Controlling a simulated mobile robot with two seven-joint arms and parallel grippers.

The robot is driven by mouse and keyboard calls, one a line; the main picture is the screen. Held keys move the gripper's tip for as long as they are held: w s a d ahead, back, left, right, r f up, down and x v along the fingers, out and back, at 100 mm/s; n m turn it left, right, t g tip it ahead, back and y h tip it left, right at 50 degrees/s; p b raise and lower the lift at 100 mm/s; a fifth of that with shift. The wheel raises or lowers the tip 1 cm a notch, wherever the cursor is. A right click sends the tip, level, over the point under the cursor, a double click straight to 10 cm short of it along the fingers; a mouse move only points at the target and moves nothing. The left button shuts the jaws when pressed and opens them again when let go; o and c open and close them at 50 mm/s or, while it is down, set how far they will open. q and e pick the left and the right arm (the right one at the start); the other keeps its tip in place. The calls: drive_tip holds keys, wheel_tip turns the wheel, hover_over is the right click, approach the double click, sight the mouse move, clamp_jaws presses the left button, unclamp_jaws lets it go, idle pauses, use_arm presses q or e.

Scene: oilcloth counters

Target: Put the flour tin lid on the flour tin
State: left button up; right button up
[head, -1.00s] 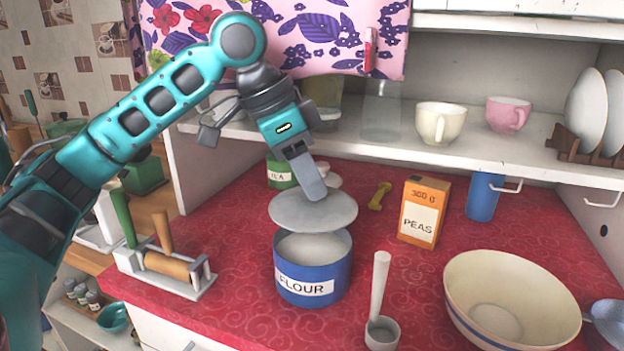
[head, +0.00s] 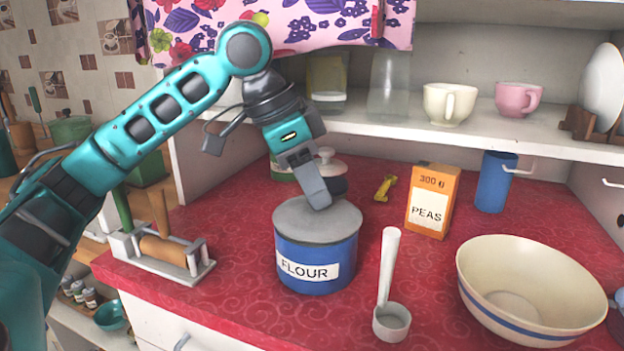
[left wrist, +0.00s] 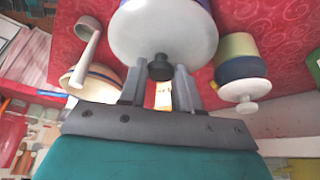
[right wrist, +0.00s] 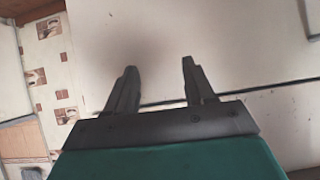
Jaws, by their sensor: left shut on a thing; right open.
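The blue flour tin (head: 318,272), with a white FLOUR label, stands on the red counter. The grey flour tin lid (head: 295,220) lies level over its mouth, covering the opening with no gap that I can see. My left gripper (head: 320,203) is over the lid, pointing down, shut on its knob. In the left wrist view the dark knob (left wrist: 160,68) is between the fingertips, with the pale lid (left wrist: 165,30) beyond. My right gripper (right wrist: 158,72) is open and empty, in front of a pale surface; it is outside the head view.
A peas box (head: 433,200), a yellow small item (head: 384,188) and a blue mug (head: 494,182) stand behind. A white scoop (head: 390,285) and a large bowl (head: 530,290) are to the right. A rolling-pin rack (head: 165,250) is left. A shelf (head: 400,130) with cups hangs behind.

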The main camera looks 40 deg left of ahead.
idle(0.3)
use_arm(q)
drive_tip(key=shift+r+p, duration=0.1)
drive_tip(key=shift+p, duration=0.25)
idle(0.6)
drive_tip(key=shift+f+p, duration=0.35)
drive_tip(key=shift+p, duration=0.2)
drive_tip(key=o, duration=1.1)
